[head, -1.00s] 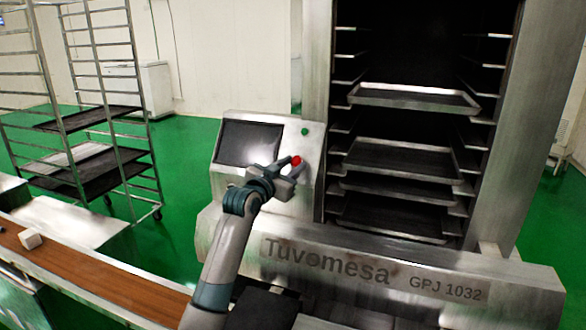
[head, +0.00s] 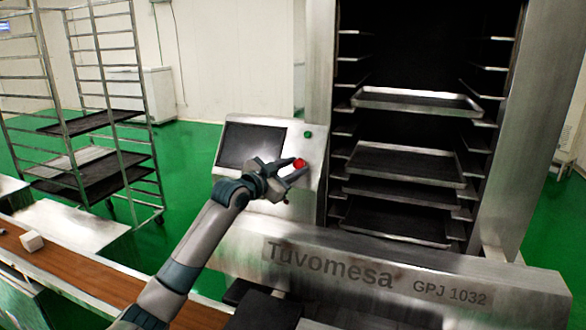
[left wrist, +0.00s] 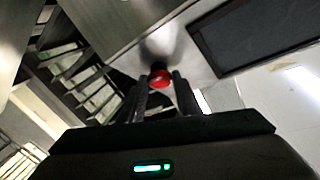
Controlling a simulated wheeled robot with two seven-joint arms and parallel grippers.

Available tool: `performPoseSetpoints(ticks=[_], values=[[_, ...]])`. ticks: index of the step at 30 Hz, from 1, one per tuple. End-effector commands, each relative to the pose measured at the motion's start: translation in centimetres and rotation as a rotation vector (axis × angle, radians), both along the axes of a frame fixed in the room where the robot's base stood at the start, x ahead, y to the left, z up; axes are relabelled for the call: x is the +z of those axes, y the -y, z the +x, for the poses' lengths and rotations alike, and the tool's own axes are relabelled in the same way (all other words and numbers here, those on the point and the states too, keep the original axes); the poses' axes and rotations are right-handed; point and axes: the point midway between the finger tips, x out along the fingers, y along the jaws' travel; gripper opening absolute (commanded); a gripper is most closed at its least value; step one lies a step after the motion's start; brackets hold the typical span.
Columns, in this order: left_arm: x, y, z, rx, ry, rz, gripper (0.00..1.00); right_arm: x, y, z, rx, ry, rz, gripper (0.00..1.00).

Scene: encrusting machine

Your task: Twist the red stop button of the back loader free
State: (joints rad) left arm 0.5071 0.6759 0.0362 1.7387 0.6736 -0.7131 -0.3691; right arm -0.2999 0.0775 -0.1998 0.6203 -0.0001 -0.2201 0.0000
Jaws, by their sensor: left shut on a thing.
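The red stop button (head: 299,163) sits on the right part of the back loader's sloped metal control panel (head: 312,178), below a small green button (head: 307,134). My left gripper (head: 293,169) is at the red button, its fingers reaching to either side of it. In the left wrist view the red button (left wrist: 160,76) shows at the tips of the two dark fingers (left wrist: 160,92), which are closed on it. My right gripper is not in these views.
A dark screen (head: 250,146) fills the panel's left part. The loader's trays (head: 405,163) stand in racks at right. A wheeled rack (head: 140,130) stands at left. A conveyor (head: 90,275) with a small white block (head: 32,241) runs along the lower left.

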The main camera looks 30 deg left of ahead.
Motion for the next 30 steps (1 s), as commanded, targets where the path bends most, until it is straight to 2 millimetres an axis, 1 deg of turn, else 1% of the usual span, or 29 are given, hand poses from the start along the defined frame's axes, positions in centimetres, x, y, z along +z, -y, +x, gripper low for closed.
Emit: performPoseSetpoints(ticks=[2, 3, 5, 14, 20, 26, 30], values=[[0.0, -0.1, 0.0, 0.003, -0.001, 0.001, 0.08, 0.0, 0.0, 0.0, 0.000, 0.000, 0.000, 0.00], [0.0, -0.1, 0.0, 0.003, -0.001, 0.001, 0.35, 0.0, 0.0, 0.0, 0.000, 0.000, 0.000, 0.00], [0.0, -0.1, 0.0, 0.003, -0.001, 0.001, 0.49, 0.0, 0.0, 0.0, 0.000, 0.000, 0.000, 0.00], [0.0, 0.0, 0.0, 0.001, 0.000, 0.001, 0.49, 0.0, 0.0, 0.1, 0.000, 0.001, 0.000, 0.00], [-0.1, -0.1, -0.7, 0.001, 0.000, 0.002, 0.49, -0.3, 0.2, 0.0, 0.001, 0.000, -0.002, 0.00], [-0.2, -0.2, -2.8, 0.001, 0.000, 0.004, 0.49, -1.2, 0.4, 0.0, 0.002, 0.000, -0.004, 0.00], [-0.2, -0.4, -5.2, 0.001, 0.000, 0.004, 0.49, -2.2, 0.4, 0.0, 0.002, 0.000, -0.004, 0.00]])
